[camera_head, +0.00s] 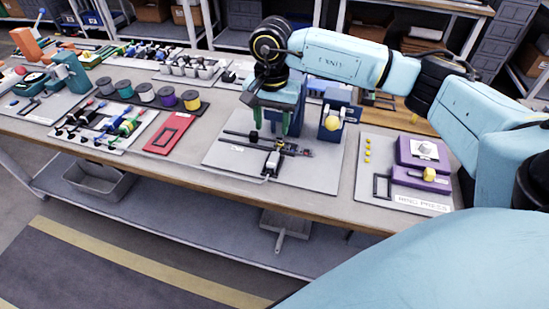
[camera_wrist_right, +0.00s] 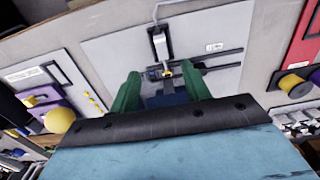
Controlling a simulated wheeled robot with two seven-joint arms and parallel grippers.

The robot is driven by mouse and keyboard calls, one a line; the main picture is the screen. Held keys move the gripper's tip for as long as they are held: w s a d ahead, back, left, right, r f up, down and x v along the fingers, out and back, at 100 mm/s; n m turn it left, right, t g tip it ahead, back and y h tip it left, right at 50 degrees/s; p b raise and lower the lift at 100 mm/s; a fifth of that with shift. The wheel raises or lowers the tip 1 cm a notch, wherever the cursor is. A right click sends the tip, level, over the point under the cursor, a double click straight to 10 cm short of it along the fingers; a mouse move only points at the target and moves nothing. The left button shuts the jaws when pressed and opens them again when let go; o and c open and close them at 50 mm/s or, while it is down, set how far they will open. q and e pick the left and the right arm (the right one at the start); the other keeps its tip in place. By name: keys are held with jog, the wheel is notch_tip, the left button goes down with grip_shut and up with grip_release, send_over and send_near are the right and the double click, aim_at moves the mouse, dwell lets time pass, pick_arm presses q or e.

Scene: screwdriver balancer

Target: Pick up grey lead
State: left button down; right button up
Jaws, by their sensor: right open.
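A thin grey lead (camera_wrist_right: 158,12) runs from the end of a black and white block (camera_wrist_right: 160,42) in the right wrist view. In the head view the block (camera_head: 272,163) lies on the grey mat (camera_head: 225,160), with the lead (camera_head: 266,179) at its near end. A dark rod (camera_head: 240,134) lies across the mat behind the block. My right gripper (camera_head: 270,122) is above the mat behind the rod. Its green fingers (camera_wrist_right: 160,72) are apart with nothing held; the block and lead are beyond the fingertips. My left gripper is not in view.
A ring press with purple blocks (camera_head: 420,150) stands to the right. A blue stand with a yellow ball (camera_head: 332,122) is close right of the gripper. A red tray (camera_head: 170,133) and a rack of spools (camera_head: 145,92) lie left. The mat's front left is clear.

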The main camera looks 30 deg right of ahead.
send_over(271, 163)
jog(key=f, duration=0.7)
jog(key=shift+d, duration=0.3)
jog(key=shift+a+f, duration=0.2)
jog(key=shift+f, duration=2.8)
jog(key=c, duration=1)
jog(key=shift+r, duration=0.1)
